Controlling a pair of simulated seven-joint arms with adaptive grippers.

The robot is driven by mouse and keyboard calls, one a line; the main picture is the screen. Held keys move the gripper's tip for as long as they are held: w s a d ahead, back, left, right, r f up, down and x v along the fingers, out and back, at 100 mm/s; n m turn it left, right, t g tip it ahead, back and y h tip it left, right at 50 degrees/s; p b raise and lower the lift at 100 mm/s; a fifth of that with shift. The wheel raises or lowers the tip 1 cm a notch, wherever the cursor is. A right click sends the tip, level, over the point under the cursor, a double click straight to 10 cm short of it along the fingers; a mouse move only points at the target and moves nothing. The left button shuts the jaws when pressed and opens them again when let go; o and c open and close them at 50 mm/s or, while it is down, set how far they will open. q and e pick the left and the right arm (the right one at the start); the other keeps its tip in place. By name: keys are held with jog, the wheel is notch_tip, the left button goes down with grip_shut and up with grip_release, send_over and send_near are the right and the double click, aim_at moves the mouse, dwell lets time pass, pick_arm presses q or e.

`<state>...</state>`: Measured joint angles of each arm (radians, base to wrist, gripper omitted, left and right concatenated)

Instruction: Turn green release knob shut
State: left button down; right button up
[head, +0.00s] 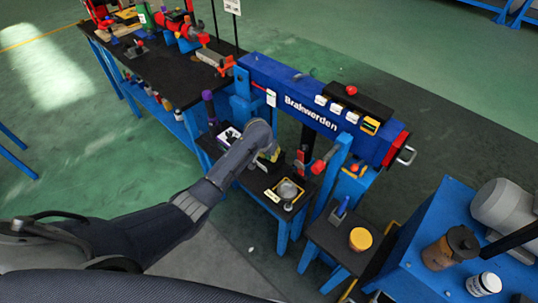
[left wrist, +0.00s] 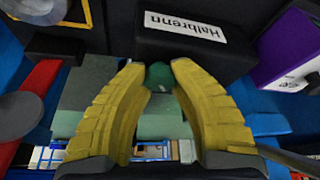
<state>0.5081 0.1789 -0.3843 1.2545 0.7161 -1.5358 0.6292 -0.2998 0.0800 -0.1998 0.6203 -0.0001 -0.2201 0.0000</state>
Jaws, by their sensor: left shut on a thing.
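The green release knob (left wrist: 159,76) shows in the left wrist view, small and dark green, between my yellow fingertips. My left gripper (left wrist: 157,70) is shut on it, one finger on each side. Just behind the knob is a black block with a white "Halbrenn" label (left wrist: 186,26). In the head view my left arm reaches in from the left, and my left gripper (head: 272,154) is at the small black-topped stand under the blue beam. The knob is hidden there by the gripper and wrist. My right gripper is in neither view.
The blue "Brakwerden" beam (head: 318,108) spans above and behind the gripper. Red-handled parts (head: 318,166) and a round metal dish (head: 287,189) are close on its right. A purple block (left wrist: 287,52) is at the right in the wrist view. Green floor (head: 110,165) lies open at left.

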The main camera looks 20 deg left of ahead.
pick_arm(q)
jog(key=m+h, duration=0.1)
jog(key=m, duration=0.2)
jog(key=shift+w+m, duration=0.1)
jog(key=shift+m, duration=0.2)
jog(key=shift+m+g+h, duration=0.5)
jog(key=shift+m+h, duration=0.2)
jog(key=shift+m, duration=0.9)
jog(key=c, duration=1)
grip_release()
jog(key=shift+c, duration=0.2)
